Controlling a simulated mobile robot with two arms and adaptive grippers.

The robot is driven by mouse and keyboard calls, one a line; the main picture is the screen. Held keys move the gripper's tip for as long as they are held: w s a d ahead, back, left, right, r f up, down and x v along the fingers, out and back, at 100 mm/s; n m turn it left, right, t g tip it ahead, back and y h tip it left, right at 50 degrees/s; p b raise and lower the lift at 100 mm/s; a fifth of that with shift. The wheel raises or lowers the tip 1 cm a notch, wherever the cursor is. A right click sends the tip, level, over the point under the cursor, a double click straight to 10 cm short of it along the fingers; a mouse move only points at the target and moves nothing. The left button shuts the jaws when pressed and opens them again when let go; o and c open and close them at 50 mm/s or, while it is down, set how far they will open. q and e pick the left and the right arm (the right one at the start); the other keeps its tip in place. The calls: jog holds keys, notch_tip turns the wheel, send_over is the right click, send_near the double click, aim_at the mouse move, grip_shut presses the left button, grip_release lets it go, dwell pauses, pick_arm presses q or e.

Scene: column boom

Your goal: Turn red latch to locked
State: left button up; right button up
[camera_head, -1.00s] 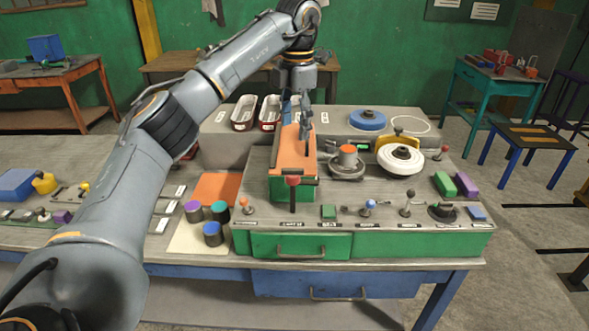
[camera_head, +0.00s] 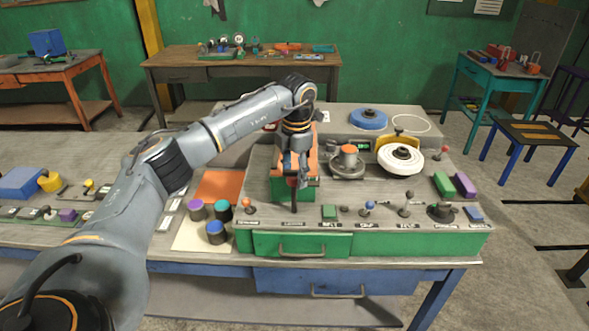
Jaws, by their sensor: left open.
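The red latch (camera_head: 293,183) is on the front of the green box with an orange top (camera_head: 309,188), in the middle of the console. Only a little of its red knob shows, with its dark stem hanging down below. My left gripper (camera_head: 293,170) comes down from above, open, with its fingers at the red knob. The gripper hides most of the knob, and I cannot tell whether the fingers touch it. My right gripper is not in view.
A grey knob with an orange top (camera_head: 348,158) and a white wheel (camera_head: 400,160) stand right of the box. Several small levers and buttons line the console's front. Coloured cylinders (camera_head: 215,231) stand at the left on a pale sheet.

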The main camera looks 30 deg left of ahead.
pick_arm(q)
jog(key=c, duration=1.2)
jog(key=shift+n, duration=0.3)
jog(key=n, duration=0.3)
jog(key=shift+n, duration=0.4)
jog(key=n, duration=0.4)
jog(key=shift+r, duration=0.1)
jog(key=n, duration=0.5)
jog(key=shift+w+g, duration=0.1)
jog(key=shift+g, duration=0.2)
jog(key=shift+a+n+p, duration=0.1)
jog(key=shift+n+p, duration=0.25)
jog(key=shift+n, duration=1.95)
